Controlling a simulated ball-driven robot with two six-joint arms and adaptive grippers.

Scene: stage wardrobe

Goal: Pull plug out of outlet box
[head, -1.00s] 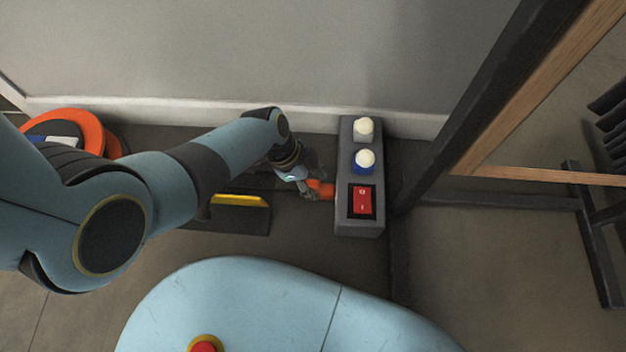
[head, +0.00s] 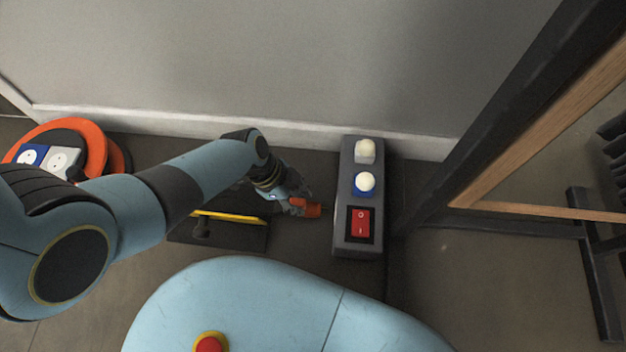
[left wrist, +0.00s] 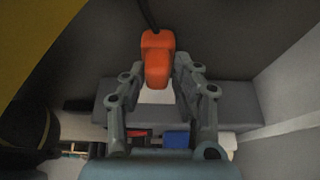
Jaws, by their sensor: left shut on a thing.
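The grey outlet box (head: 345,236) stands on the floor by the wall, with a red switch and two pale round knobs on top. My left gripper (head: 303,203) is shut on the orange plug (head: 313,210), just left of the box. A narrow gap shows between the plug and the box side. In the left wrist view the plug (left wrist: 157,58) sits between the fingers (left wrist: 160,72), with a dark cable running up from it. The box (left wrist: 240,100) shows behind the fingers. The plug's prongs are hidden. My right gripper is out of view.
An orange cable reel (head: 95,145) with blue and white sockets lies at the left. A dark item with a yellow edge (head: 230,216) lies below my left forearm. A dark and wooden frame (head: 490,130) stands right of the box. The wall is behind.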

